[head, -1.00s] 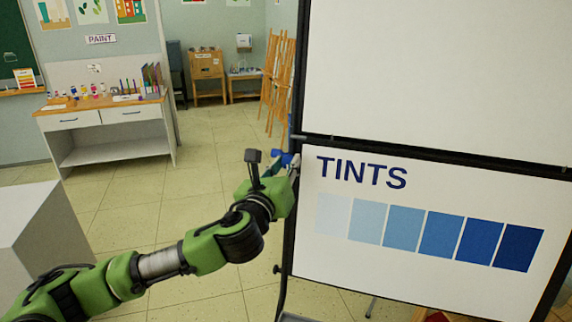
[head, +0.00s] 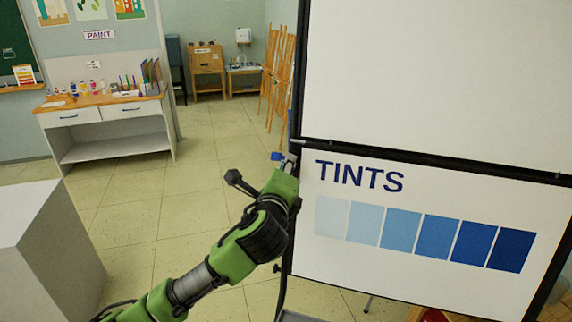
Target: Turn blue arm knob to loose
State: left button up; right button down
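The blue arm knob (head: 277,156) sticks out at the left edge of the dark-framed board (head: 297,140), about level with the bar between its two panels. My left arm, green and black, comes up from the bottom left. My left gripper (head: 290,164) is at the knob, just to its right and below in the picture. The gripper's body hides its fingers for the most part, so I cannot tell whether they touch the knob or how far apart they are. My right gripper is out of view.
The board's lower panel reads TINTS (head: 360,176) above a row of blue swatches. A white block (head: 45,240) stands at the lower left. A paint table (head: 110,115) and wooden easels (head: 280,75) are further back. The tiled floor between is clear.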

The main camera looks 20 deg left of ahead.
pick_arm(q)
jog(key=shift+n+g+p, duration=0.55)
jog(key=shift+n+p, duration=1.1)
jog(key=shift+n, duration=1.45)
jog(key=shift+n+g+p, duration=0.55)
jog(key=shift+n+p, duration=1.1)
jog(key=shift+n, duration=1.45)
jog(key=shift+o, duration=0.2)
jog(key=o, duration=1.1)
jog(key=shift+s, duration=0.1)
jog(key=v, duration=1.2)
